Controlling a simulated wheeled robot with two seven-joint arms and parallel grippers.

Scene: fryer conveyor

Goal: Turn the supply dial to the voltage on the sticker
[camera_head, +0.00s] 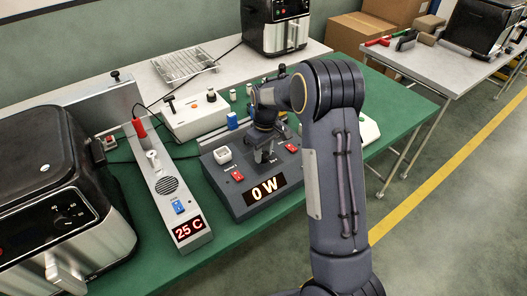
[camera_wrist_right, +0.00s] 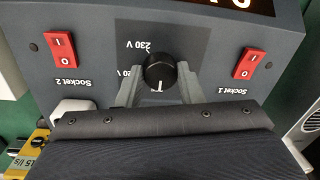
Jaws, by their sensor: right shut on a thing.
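The supply box (camera_head: 232,200) is a dark grey unit with a lit display (camera_head: 265,190) reading 0 W. My right gripper (camera_head: 264,152) reaches down over its middle and hides the dial in the head view. In the right wrist view, the black round dial (camera_wrist_right: 160,70) sits between the fingers of my right gripper (camera_wrist_right: 160,84), which is shut on it. The dial's white mark points toward the bottom of that picture. I cannot make out the sticker. My left gripper is not in view.
Red switches for Socket 1 (camera_wrist_right: 249,63) and Socket 2 (camera_wrist_right: 62,49) flank the dial. A grey tester (camera_head: 165,187) reading 25 C and a black air fryer (camera_head: 52,160) stand left. A white control box (camera_head: 193,115) stands behind. Green bench surface is free in front.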

